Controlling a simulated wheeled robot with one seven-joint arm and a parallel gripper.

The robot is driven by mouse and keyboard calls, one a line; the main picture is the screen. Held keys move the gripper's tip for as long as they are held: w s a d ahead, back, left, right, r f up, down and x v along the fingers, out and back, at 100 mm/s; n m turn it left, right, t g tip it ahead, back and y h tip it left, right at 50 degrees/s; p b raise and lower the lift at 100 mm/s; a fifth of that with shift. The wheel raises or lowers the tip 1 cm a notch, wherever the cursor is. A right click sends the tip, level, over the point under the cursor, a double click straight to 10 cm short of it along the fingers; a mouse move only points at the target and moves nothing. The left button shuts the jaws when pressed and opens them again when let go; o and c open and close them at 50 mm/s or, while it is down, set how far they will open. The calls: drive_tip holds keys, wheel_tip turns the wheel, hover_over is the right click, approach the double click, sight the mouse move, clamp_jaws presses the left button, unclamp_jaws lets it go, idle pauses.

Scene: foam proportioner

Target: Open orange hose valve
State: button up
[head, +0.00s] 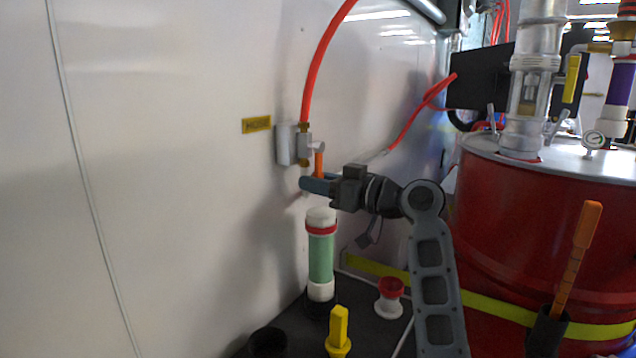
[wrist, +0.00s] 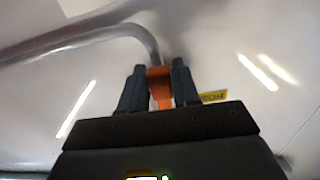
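The orange hose valve handle (head: 319,163) hangs down from a metal valve body (head: 304,147) on the white wall, below a red-orange hose (head: 322,62). My gripper (head: 312,185) is at the lower end of the handle, reaching in from the right. In the wrist view the orange handle (wrist: 160,88) stands between the two dark fingers of my gripper (wrist: 159,85). It fills nearly all the gap, and the fingers look shut on it. The handle's lowest part is hidden by the fingers in the head view.
A yellow label (head: 256,124) is on the wall left of the valve. A green and white cylinder (head: 321,255) stands just below my gripper. A red drum (head: 530,240) stands at the right. A yellow handle (head: 338,328) and a red-and-white cap (head: 390,297) are lower down.

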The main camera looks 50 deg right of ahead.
drive_tip(key=shift+o, duration=1.4)
drive_tip(key=s, duration=0.7)
drive_tip(key=shift+s+p, duration=0.3)
drive_tip(key=shift+s, duration=0.1)
drive_tip(key=shift+d, duration=0.15)
